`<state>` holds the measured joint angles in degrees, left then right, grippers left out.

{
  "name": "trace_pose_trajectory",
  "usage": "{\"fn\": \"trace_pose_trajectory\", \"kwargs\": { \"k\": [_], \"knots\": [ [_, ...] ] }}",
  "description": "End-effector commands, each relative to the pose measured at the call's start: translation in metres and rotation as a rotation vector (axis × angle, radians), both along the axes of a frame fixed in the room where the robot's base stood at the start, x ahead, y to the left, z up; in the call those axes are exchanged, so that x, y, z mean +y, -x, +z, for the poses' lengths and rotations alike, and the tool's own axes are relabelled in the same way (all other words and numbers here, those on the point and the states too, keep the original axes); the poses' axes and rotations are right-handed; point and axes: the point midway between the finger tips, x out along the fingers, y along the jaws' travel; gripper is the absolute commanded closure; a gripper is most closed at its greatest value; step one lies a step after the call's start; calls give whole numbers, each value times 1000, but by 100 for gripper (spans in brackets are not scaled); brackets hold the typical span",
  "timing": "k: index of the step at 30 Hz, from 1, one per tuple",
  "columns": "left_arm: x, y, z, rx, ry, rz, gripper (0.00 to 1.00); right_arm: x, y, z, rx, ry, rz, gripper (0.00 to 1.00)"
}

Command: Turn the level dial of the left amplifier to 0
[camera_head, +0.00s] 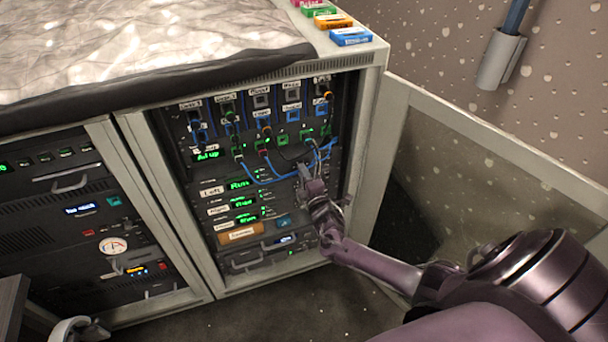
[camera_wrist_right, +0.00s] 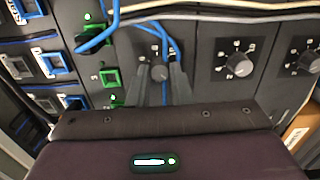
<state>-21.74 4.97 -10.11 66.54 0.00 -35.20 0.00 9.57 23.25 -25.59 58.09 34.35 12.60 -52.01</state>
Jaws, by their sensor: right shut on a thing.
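The left amplifier (camera_head: 212,190) is a dark rack unit with a "Left" label and a green lit display, in the right-hand rack bay. Its level dial (camera_wrist_right: 159,72) is a small round grey knob with a marked scale around it; in the head view my gripper hides it. My right gripper (camera_head: 307,180) reaches the right part of this unit. In the wrist view its two fingers (camera_wrist_right: 160,85) stand on either side of the dial, shut on it. The dial's pointer and exact setting cannot be read.
Two similar dials, one nearer (camera_wrist_right: 238,65) and one farther (camera_wrist_right: 308,58), sit beside it. Blue patch cables (camera_head: 262,178) hang close above my gripper. An open cabinet door (camera_head: 470,150) stands to the right. An orange-brown label (camera_head: 240,234) is lower down.

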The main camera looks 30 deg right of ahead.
Motion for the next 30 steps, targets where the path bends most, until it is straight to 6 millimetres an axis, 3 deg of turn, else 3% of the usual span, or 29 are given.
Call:
{"fn": "trace_pose_trajectory", "kwargs": {
  "k": [4, 5, 9, 20, 23, 27, 30],
  "knots": [
    [0, 0, 0, 1, 0, 0, 64, 1, 1, -2, 3, 0, 1, 100],
    [0, 0, 0, 1, 0, -1, 64, 1, 1, -2, 3, 0, 1, 79],
    [1, 0, 0, 2, -3, -2, 64, 1, 0, -1, 2, 0, 1, 60],
    [7, 0, 2, 0, -11, -5, 64, 2, 5, 0, 1, -1, 1, 59],
    [7, 1, 4, -5, -9, -6, 64, 5, 19, 0, 3, -1, 2, 59],
    [5, 21, -7, 19, -5, -3, 64, 11, 43, -1, 5, -1, 2, 59],
    [6, 24, -8, 16, -5, -4, 64, 14, 59, -1, 4, -1, 1, 59]
  ]
}}
